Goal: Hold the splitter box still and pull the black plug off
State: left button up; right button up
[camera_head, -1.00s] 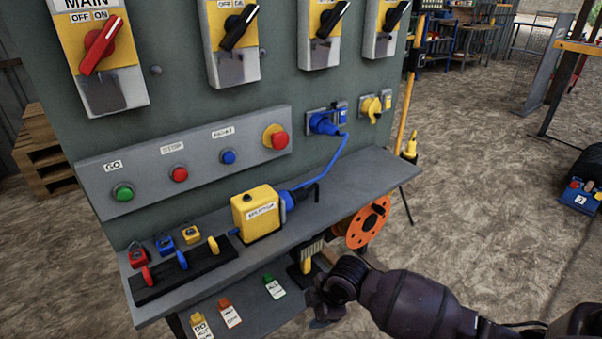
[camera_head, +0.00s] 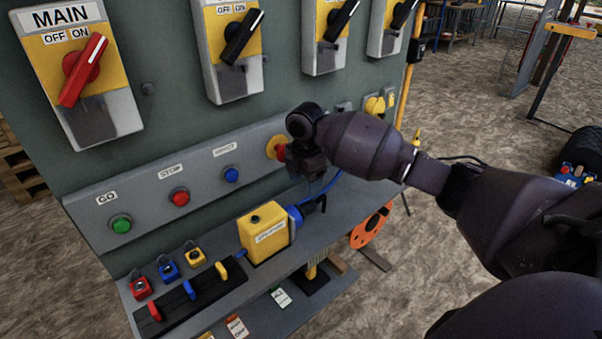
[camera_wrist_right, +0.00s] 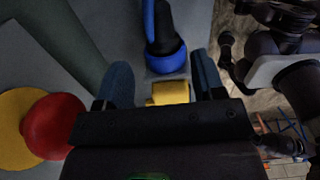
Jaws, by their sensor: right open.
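The yellow splitter box (camera_head: 264,237) stands upright on the grey shelf, with a blue socket (camera_head: 295,217) on its right side. The black plug (camera_head: 316,206) sits at that socket, partly hidden below my right gripper (camera_head: 313,180). My right gripper is open and empty, above the socket and plug, apart from them as far as I can tell. In the right wrist view my two fingers (camera_wrist_right: 165,80) are spread. Between and beyond them show a yellow part of the box (camera_wrist_right: 170,92), the blue socket (camera_wrist_right: 166,60) and the black plug (camera_wrist_right: 165,25). My left gripper is out of view.
The red emergency button (camera_wrist_right: 52,127) on the panel is close beside my right gripper. A blue cable (camera_head: 334,183) runs near the plug. Small padlocks (camera_head: 168,270) and a black rack (camera_head: 185,300) stand left of the box. An orange reel (camera_head: 370,228) hangs at the right.

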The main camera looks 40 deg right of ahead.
aim_at(305, 205)
notch_tip(305, 205, down, 5)
jog(key=shift+r+b, duration=0.15)
jog(key=shift+b, duration=0.25)
notch_tip(305, 205, down, 4)
jog(key=shift+f+b, duration=0.1)
jog(key=shift+b, duration=0.35)
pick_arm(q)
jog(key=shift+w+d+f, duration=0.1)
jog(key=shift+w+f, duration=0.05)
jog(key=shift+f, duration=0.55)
pick_arm(e)
jog(key=shift+f, duration=0.35)
jog(key=shift+c, duration=0.3)
